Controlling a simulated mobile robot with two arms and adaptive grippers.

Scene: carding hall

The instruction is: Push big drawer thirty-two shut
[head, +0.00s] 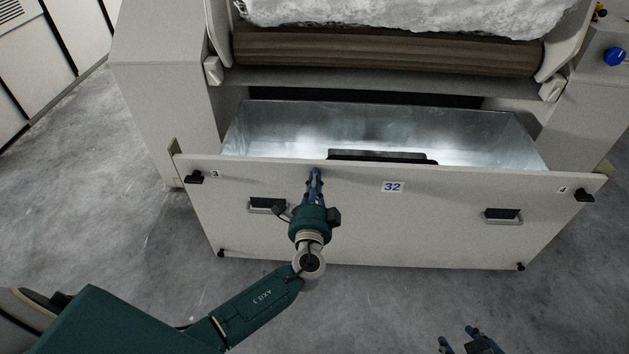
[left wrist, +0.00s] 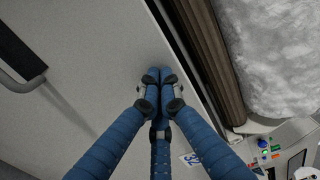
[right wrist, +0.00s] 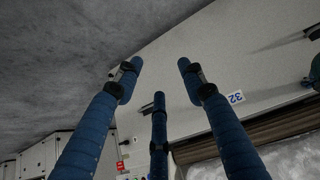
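Big drawer thirty-two is the wide pale front panel (head: 400,230) with a blue 32 label (head: 393,187). It stands open, its bare metal inside (head: 290,125) showing behind the front. My left gripper (head: 315,175) is at the upper part of the front, left of the label, with its fingertips together; whether they touch the panel is hard to tell. In the left wrist view its fingers (left wrist: 153,76) are closed with nothing between them. My right gripper (head: 468,340) is low at the bottom edge of the head view. In the right wrist view its fingers (right wrist: 158,68) are apart and empty.
The front has a left handle (head: 266,207), a right handle (head: 503,216) and dark corner catches. A brown roller (head: 380,52) with white fibre (head: 400,14) lies above the drawer. The grey floor (head: 150,250) in front is clear.

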